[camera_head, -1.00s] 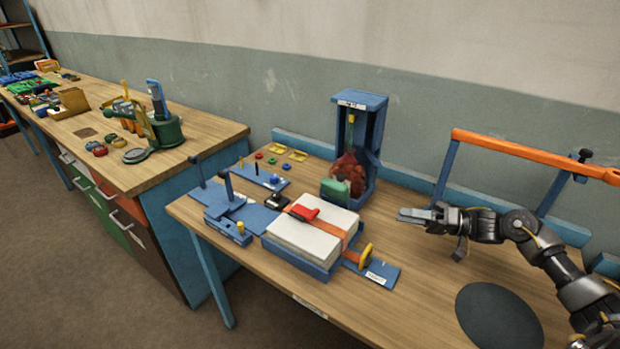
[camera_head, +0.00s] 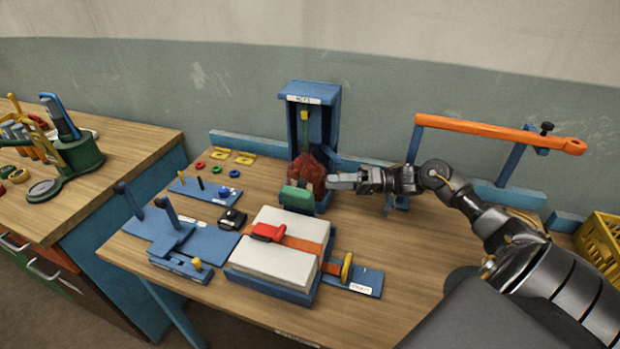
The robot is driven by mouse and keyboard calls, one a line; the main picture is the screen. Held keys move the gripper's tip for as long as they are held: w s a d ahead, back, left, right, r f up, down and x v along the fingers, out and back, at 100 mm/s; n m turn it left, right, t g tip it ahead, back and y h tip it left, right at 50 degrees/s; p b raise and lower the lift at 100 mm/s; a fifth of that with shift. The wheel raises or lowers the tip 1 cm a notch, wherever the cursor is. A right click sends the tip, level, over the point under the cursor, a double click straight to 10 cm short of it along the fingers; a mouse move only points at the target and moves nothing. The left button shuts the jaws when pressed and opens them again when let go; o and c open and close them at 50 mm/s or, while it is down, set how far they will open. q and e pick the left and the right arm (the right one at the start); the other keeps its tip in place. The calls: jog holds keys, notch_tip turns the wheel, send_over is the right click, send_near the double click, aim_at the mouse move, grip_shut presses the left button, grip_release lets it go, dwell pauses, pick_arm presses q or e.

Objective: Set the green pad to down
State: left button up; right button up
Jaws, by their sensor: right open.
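The green pad (camera_head: 298,198) is at the foot of a blue upright stand (camera_head: 310,96) near the wall, in front of a dark red sack (camera_head: 309,173). The sack hangs in the stand under a green strip with a yellow piece at its top. My right gripper (camera_head: 334,181) is just right of the sack and the pad, fingers pointing left toward them. It is open, and nothing shows between its fingers; whether it touches the sack is hard to tell. My left gripper is not in view.
In front of the stand, a white block (camera_head: 280,257) with an orange strap and red clip lies in a blue tray. Blue fixtures (camera_head: 184,241) stand left of it. An orange bar (camera_head: 498,133) rises at the right, and a yellow crate (camera_head: 600,238) is beyond.

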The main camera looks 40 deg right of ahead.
aim_at(301, 191)
jog(key=p+x, duration=0.1)
jog(key=x, duration=0.5)
jog(key=shift+w+a+f, duration=0.15)
jog(key=shift+w+a, duration=0.05)
jog(key=shift+w, duration=0.25)
jog(key=shift+c, duration=0.9)
jog(key=shift+s, duration=0.1)
jog(key=c, duration=0.5)
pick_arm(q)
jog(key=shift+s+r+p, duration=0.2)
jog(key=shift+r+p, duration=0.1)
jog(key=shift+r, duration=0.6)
pick_arm(e)
grip_shut()
